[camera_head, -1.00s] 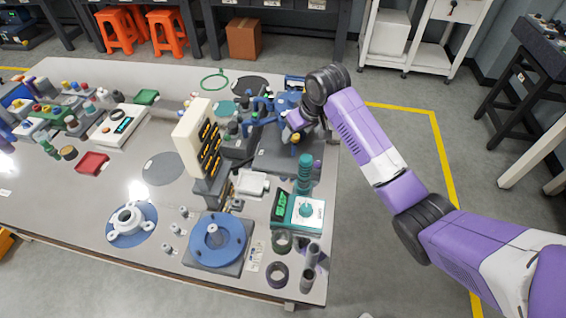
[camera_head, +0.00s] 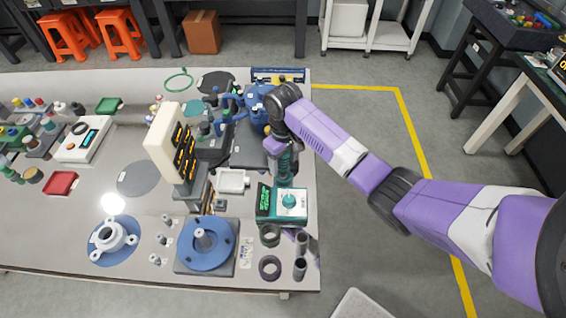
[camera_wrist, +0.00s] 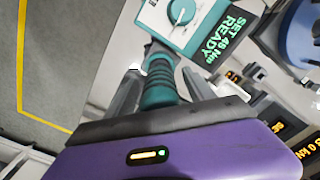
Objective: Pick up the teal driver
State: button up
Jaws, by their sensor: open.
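The teal driver (camera_head: 284,165) stands upright behind a teal and white controller box (camera_head: 290,203) near the right edge of the table. In the wrist view its ribbed teal grip (camera_wrist: 160,82) lies between the two grey fingers of my gripper (camera_wrist: 160,88). The fingers are apart, with a gap on each side of the driver. In the head view my gripper (camera_head: 279,147) is over the top of the driver, pointing down, and partly hides it. The controller's display (camera_wrist: 230,35) reads "READY" in the wrist view.
A blue fixture (camera_head: 255,105) stands just behind my gripper. A tall cream display unit (camera_head: 165,140) and a white tray (camera_head: 232,181) are to the left. A blue round flange (camera_head: 206,245) and dark rings (camera_head: 270,267) are in front. Floor is free to the right.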

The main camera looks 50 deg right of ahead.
jog(key=shift+f, duration=0.6)
jog(key=shift+r, duration=0.1)
grip_shut()
